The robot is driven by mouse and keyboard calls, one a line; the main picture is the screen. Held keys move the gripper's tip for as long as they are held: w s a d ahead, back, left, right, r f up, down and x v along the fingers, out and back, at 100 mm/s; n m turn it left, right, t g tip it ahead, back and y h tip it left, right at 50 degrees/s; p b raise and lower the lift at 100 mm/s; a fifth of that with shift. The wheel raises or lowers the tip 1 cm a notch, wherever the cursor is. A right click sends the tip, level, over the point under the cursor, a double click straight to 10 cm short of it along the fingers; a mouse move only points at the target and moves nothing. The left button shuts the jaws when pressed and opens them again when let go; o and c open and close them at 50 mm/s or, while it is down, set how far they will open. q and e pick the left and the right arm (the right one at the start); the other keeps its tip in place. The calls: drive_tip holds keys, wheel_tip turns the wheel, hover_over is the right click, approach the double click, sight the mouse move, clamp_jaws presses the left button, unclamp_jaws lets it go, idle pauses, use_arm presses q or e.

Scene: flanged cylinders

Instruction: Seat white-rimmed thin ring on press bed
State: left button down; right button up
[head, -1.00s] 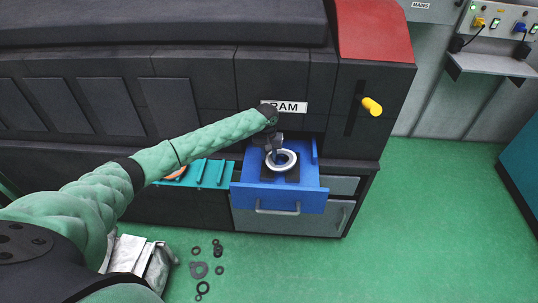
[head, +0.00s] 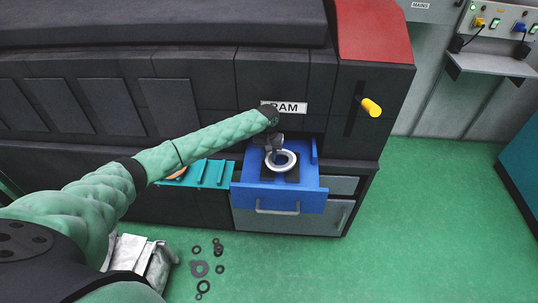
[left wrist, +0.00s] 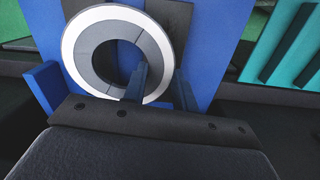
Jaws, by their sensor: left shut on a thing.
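The white-rimmed thin ring (head: 281,170) has a white outer band and a grey inner band around an open hole. It is over the dark square pad (head: 293,178) on the blue press bed (head: 307,196), and whether it touches the pad is hard to tell. My left gripper (head: 273,153) is shut on the ring's wall at its far side. In the left wrist view the ring (left wrist: 71,48) shows large, with the gripper's fingers (left wrist: 159,88) at its lower right edge, one towards the hole and one outside. My right gripper is not in view.
The dark machine body (head: 250,75) rises behind the bed. A teal ribbed tray (head: 207,172) lies left of the bed. A yellow-tipped handle (head: 371,107) sticks out at the right. Several dark washers (head: 199,269) lie on the green floor. Open floor is to the right.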

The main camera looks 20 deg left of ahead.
sight(269, 157)
use_arm(q)
drive_tip(key=shift+w+r+p, duration=0.1)
drive_tip(key=shift+r+p, duration=0.05)
drive_tip(key=shift+p, duration=0.65)
idle(0.8)
drive_tip(key=shift+f+p, duration=0.3)
drive_tip(key=shift+f, duration=0.1)
idle(0.8)
drive_tip(key=shift+p, duration=0.35)
idle(0.4)
drive_tip(key=shift+f, duration=0.55)
idle(1.7)
drive_tip(key=c, duration=1)
unclamp_jaws()
drive_tip(key=shift+c, duration=0.2)
drive_tip(key=shift+f, duration=0.1)
drive_tip(key=shift+w+a+r, duration=0.1)
drive_tip(key=shift+a+r, duration=0.05)
drive_tip(key=shift+r, duration=3.4)
